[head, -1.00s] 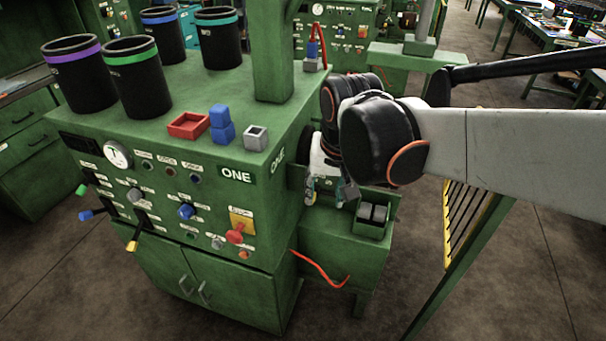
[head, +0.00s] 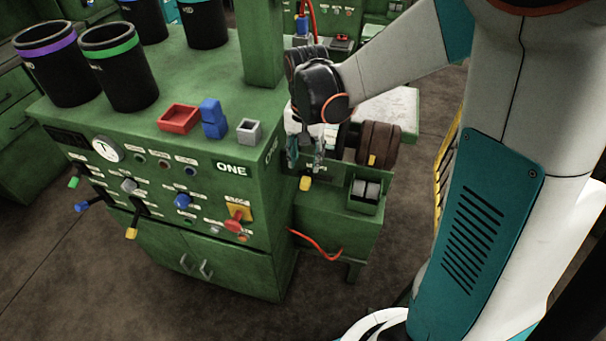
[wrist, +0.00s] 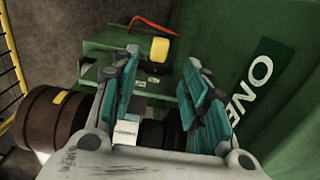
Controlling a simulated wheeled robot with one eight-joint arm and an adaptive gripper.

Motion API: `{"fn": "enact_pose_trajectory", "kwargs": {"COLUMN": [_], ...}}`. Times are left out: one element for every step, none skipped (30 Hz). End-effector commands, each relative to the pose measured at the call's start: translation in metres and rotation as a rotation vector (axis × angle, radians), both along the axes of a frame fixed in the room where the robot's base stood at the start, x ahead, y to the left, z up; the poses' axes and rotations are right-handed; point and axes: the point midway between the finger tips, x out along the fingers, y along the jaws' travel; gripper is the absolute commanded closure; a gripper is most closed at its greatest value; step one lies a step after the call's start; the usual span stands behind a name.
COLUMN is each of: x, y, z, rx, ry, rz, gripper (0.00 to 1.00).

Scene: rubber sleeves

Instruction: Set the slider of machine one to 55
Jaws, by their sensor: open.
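Machine one (head: 238,200) is a green cabinet marked ONE; its label also shows in the wrist view (wrist: 258,85). A yellow knob (head: 305,183), which looks like the slider's handle, sits at its right side by a lower ledge. The knob also shows in the wrist view (wrist: 159,50), past the fingertips and roughly between them. No scale reading is legible. My gripper (head: 305,158) points down beside the machine's right side, above the knob. In the wrist view, my gripper (wrist: 163,72) has its teal fingers apart with nothing between them.
A brown roller (head: 379,143) stands right of my gripper. A grey two-part block (head: 365,189) sits on the lower green unit. A red cable (head: 315,243) hangs below.

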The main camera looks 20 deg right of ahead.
Motion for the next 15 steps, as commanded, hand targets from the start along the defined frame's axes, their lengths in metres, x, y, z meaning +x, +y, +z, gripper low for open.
{"fn": "enact_pose_trajectory", "kwargs": {"x": [0.0, 0.0, 0.001, 0.0, 0.0, 0.0, 0.0, 0.0, 0.0, 0.0, 0.0, 0.0, 0.0, 0.0, 0.0], "y": [0.0, 0.0, 0.0, 0.0, 0.0, 0.0, 0.0, 0.0, 0.0, 0.0, 0.0, 0.0, 0.0, 0.0, 0.0], "z": [-0.013, -0.019, -0.027, -0.033, -0.038, -0.045, -0.05, -0.055, -0.061, -0.065, -0.068, -0.072, -0.075, -0.077, -0.08], "rx": [0.0, 0.0, 0.0, 0.0, 0.0, 0.0, 0.0, 0.0, 0.0, 0.0, 0.0, -0.001, -0.001, 0.0, 0.0], "ry": [0.0, 0.0, 0.0, 0.0, 0.0, 0.0, 0.0, 0.0, 0.0, 0.0, 0.0, -0.001, -0.001, 0.0, 0.0], "rz": [0.0, 0.0, 0.0, 0.0, 0.0, 0.001, 0.001, 0.001, 0.001, 0.001, 0.001, 0.001, 0.001, 0.001, 0.001], "gripper": [0.58, 0.58, 0.58, 0.58, 0.58, 0.58, 0.58, 0.58, 0.58, 0.58, 0.58, 0.58, 0.58, 0.58, 0.58]}}
